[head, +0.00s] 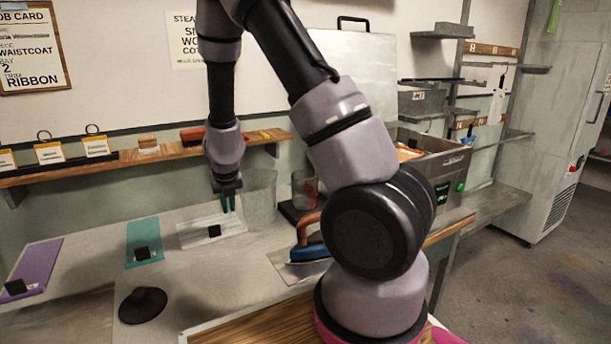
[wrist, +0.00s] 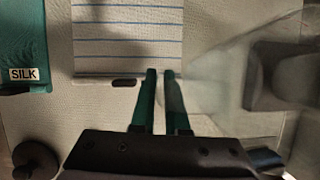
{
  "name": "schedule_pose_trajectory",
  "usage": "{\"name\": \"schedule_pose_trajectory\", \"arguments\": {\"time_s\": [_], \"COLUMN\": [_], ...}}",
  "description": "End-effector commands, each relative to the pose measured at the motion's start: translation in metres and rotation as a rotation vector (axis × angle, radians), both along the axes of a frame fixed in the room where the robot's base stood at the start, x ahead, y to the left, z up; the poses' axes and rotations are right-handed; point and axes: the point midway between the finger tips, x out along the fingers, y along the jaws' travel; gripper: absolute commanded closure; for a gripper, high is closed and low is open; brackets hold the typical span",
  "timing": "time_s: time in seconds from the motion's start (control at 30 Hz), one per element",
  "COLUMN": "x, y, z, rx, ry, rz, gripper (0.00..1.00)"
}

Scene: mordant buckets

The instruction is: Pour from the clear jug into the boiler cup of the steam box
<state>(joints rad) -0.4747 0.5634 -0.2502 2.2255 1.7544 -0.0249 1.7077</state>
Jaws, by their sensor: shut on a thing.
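The clear jug (head: 260,197) stands upright on the worktop near the back wall, and it fills the right of the wrist view (wrist: 215,85) as a blurred, see-through shape. My gripper (head: 228,203) is at the jug's left side, its green fingers pointing down. In the wrist view the fingers (wrist: 160,75) are nearly together, with a thin part of the jug between them. Whether the jug holds liquid is unclear. A smaller clear vessel (head: 304,184) with something reddish stands right of the jug on a dark base. I cannot identify the boiler cup or steam box; my arm hides part of that area.
A striped white card (head: 205,230), a teal card (head: 145,242) and a dark round weight (head: 143,304) lie to the left. A wooden shelf (head: 100,167) runs along the wall. A metal bin (head: 440,165) stands right.

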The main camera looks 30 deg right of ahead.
Motion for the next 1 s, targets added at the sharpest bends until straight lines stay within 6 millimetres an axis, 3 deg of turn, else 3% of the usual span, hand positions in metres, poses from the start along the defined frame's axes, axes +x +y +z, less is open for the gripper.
{"name": "schedule_pose_trajectory", "arguments": {"time_s": [0.53, 1.0], "x": [0.002, 0.004], "y": [-0.010, -0.028], "z": [0.018, 0.070], "rx": [0.186, 0.421], "ry": [0.004, 0.008], "rz": [0.004, 0.007], "gripper": [1.00, 1.00]}}
